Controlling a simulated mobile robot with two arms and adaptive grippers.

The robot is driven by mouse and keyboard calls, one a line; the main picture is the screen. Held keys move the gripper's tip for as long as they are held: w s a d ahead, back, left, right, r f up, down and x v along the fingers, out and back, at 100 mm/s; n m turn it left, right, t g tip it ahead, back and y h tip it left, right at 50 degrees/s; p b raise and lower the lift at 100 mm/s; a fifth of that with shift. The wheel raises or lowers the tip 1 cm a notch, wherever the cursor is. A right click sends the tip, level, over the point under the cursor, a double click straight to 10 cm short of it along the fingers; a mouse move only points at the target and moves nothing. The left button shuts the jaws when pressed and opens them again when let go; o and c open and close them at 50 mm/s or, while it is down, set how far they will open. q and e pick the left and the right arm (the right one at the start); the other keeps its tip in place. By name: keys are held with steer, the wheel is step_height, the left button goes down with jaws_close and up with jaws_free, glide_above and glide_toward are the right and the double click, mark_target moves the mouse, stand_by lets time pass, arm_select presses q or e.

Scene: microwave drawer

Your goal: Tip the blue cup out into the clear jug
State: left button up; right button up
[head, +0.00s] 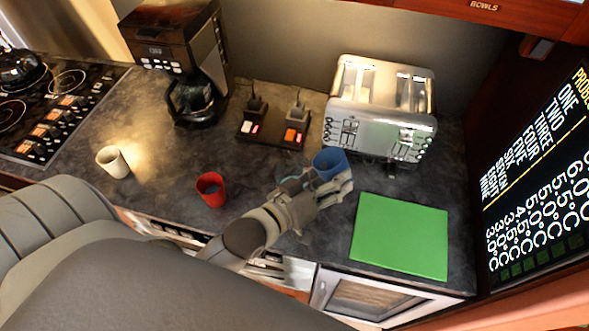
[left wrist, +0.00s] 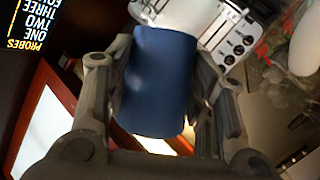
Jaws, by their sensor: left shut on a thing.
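The blue cup (head: 329,161) is in my left gripper (head: 334,186), in front of the toaster and above the counter. In the left wrist view the cup (left wrist: 158,85) sits between both fingers of the gripper (left wrist: 163,100); its inside is not visible. A see-through, bluish rounded thing (head: 289,184), seemingly the clear jug, shows just left of the cup, partly hidden by my gripper. I cannot tell how far apart cup and jug are. My right gripper is not in view.
A red cup (head: 210,188) and a white cup (head: 112,162) stand on the counter to the left. A green board (head: 400,236) lies at the right. The toaster (head: 380,108), a socket block (head: 275,128) and a coffee maker (head: 181,55) stand behind.

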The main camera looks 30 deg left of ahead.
mark_target(335, 171)
arm_select(q)
steer(key=m+y, duration=0.1)
steer(key=d+m+g+y, duration=0.1)
steer(key=m, duration=0.1)
steer(key=shift+r, duration=2.15)
